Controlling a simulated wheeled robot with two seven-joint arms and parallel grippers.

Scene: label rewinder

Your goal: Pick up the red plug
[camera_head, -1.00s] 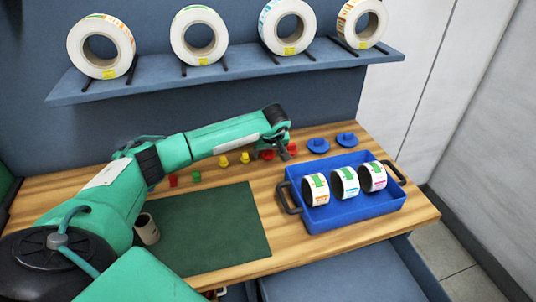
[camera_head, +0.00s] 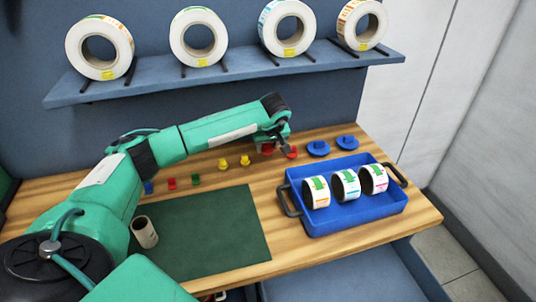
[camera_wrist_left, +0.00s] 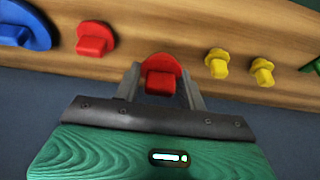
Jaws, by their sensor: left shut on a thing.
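A red plug (camera_wrist_left: 161,75) sits between the two fingers of my left gripper (camera_wrist_left: 163,90) in the left wrist view, and the gripper is shut on it. In the head view this red plug (camera_head: 267,150) shows partly behind my left gripper (camera_head: 275,145) at the back of the wooden table. A second red plug (camera_head: 291,152) stands just to its right; it also shows in the left wrist view (camera_wrist_left: 95,38). A smaller red plug (camera_head: 171,183) stands further left. My right gripper is not in view.
Yellow plugs (camera_head: 245,160) and large blue plugs (camera_head: 318,148) stand in the same row. A blue tray (camera_head: 350,218) holding three label rolls is at the right. A green mat (camera_head: 205,230) lies in front, with a small roll (camera_head: 145,231) at its left. A shelf (camera_head: 230,72) carries large rolls.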

